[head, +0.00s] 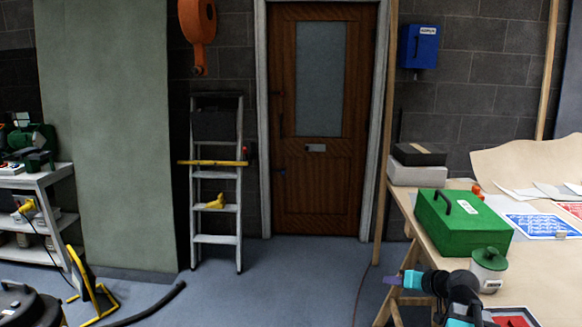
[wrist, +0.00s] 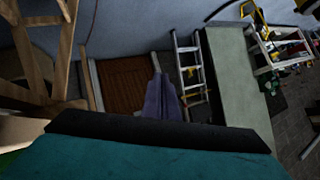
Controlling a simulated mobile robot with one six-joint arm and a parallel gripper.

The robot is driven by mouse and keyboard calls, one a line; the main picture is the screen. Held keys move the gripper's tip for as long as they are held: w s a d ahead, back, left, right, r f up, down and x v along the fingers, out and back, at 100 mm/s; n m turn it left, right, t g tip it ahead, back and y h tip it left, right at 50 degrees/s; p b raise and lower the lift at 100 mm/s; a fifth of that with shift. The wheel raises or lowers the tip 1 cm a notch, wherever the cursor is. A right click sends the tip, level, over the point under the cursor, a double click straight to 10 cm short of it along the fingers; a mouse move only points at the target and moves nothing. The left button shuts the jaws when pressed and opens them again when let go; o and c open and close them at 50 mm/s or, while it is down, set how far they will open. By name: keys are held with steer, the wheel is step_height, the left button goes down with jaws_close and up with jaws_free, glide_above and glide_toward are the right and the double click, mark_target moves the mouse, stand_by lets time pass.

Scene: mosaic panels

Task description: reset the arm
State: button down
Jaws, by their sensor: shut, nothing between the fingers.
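My arm shows at the lower right of the head view, beside the workbench (head: 545,262), with teal and black links. My gripper (head: 392,280) is at its left end, a small purple-grey tip that points left over the bench's left edge. In the wrist view my gripper (wrist: 160,80) shows as purple-grey fingers close together, shut and empty. The fingers point toward the brown door (wrist: 125,85), which is far off. The door also shows in the head view (head: 340,180), closed.
A green toolbox (head: 463,225) and a grey-green canister (head: 489,268) stand on the bench close to my arm. A stepladder (head: 216,185) leans left of the door. A black hose (head: 150,308) lies on the blue floor. The floor before the door is clear.

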steer(key=s+a+f+g, duration=0.3)
steer(key=s+a+f, duration=0.25)
steer(key=f, duration=0.55)
steer(key=s+a+f+n+g, duration=0.1)
steer(key=s+a+f+g, duration=0.1)
steer(key=s+a+f, duration=0.6)
steer(key=s+a+f+g, duration=0.2)
steer(key=a+f+g, duration=0.15)
steer(key=f, duration=0.95)
steer(key=s+a+f+g, duration=0.2)
steer(key=s+a+f, duration=0.1)
steer(key=s+f, duration=0.5)
steer(key=s+d+f+g+h, duration=0.2)
steer(key=s+d+f, duration=0.1)
steer(key=s, duration=0.6)
steer(key=s+d+f+g+h, duration=0.2)
steer(key=s+d+f+h, duration=0.1)
steer(key=s, duration=0.5)
steer(key=shift+s+f+m+g, duration=0.2)
steer(key=shift+s+m+g, duration=0.1)
steer(key=shift+s+g, duration=0.1)
